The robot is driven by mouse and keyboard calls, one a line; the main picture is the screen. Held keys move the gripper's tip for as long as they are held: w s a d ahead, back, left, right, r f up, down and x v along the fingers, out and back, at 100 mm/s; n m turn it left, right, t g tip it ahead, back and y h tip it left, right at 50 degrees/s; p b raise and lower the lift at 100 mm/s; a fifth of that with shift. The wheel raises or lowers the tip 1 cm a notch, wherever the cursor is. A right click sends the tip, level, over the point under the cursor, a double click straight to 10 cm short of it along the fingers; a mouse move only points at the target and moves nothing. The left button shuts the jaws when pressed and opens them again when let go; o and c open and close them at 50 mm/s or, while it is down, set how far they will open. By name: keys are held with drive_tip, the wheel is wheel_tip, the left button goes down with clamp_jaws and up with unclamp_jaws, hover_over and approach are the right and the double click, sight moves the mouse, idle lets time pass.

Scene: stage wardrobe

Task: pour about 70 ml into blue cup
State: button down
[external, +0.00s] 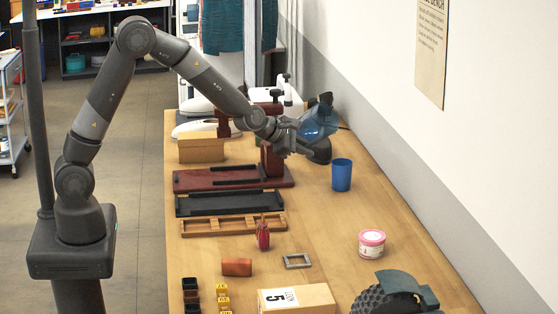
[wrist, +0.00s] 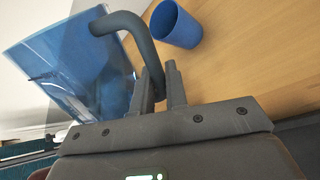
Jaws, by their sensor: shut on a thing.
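A see-through blue jug (external: 318,122) with a dark grey handle (wrist: 128,42) is held up above the bench. My gripper (external: 290,142) is shut on the handle; in the wrist view its fingers (wrist: 161,88) close around the handle's lower end. The jug's body (wrist: 72,72) fills the left of that view and looks tilted. I cannot make out the liquid level or any stream. The blue cup (external: 342,175) stands upright on the bench, below and a little right of the jug, apart from it. It also shows in the wrist view (wrist: 177,24); its inside is not clear.
Dark trays, a wooden tray (external: 232,224) and a cardboard box (external: 201,150) lie left of the cup. A pink-lidded tub (external: 371,243) stands nearer. The wall (external: 385,120) runs close along the bench's right side. Bare wood surrounds the cup.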

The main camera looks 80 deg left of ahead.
drive_tip(key=shift+w+d+r+n+t+h, duration=0.15)
drive_tip(key=shift+w+r+n+t+h, duration=0.2)
drive_tip(key=shift+t, duration=0.25)
